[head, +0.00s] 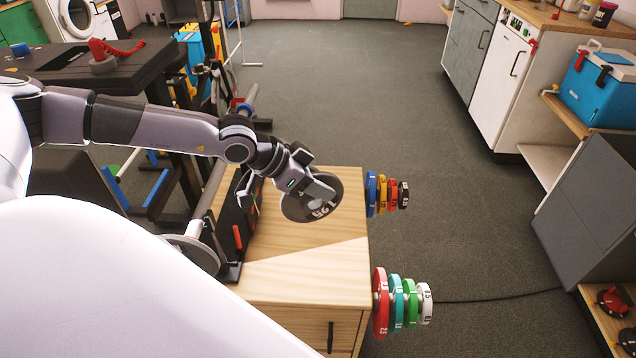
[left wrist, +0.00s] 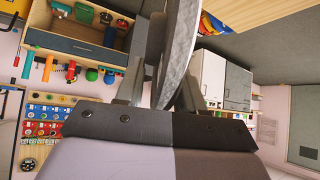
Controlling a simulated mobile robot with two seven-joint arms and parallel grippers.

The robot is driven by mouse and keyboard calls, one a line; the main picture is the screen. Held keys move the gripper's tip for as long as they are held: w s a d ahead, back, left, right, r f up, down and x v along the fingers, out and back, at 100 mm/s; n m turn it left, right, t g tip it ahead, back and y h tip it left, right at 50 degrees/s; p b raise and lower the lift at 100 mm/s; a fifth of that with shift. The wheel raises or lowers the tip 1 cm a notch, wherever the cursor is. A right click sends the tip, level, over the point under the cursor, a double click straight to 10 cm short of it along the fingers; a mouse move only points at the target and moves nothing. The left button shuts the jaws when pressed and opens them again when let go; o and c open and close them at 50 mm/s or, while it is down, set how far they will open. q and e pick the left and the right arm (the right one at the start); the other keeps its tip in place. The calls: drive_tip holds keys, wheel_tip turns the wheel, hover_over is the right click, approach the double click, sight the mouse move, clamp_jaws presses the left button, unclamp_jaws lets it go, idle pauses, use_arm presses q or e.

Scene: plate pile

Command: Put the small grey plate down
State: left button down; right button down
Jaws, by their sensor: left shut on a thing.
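The small grey plate (head: 316,211) is a round dark-grey disc with pale lettering, over the wooden cabinet top (head: 300,270). My left gripper (head: 318,188) is shut on it from the upper left. In the left wrist view the grey plate (left wrist: 180,45) shows nearly edge-on between the two fingers of the left gripper (left wrist: 162,88). Part of the plate is hidden behind the gripper in the head view. I cannot tell whether its lower edge touches the wood. My right gripper is not in view.
Coloured plates hang on two pegs at the cabinet's right side, a far set (head: 382,194) and a near set (head: 381,303). A dark rack (head: 238,225) stands along the cabinet's left edge. The near part of the top is bare. Open grey floor (head: 420,140) lies to the right.

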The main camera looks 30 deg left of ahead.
sight(318, 218)
use_arm(q)
wheel_tip(318, 218, down, 10)
drive_tip(key=b, duration=0.3)
drive_tip(key=shift+w+r+b, duration=0.1)
drive_tip(key=shift+w+b, duration=0.05)
drive_tip(key=shift+b, duration=0.2)
drive_tip(key=shift+f, duration=0.4)
drive_tip(key=shift+f+b, duration=0.4)
drive_tip(key=shift+f, duration=1.5)
drive_tip(key=shift+f, duration=0.1)
drive_tip(key=c, duration=0.7)
unclamp_jaws()
drive_tip(key=shift+f, duration=0.2)
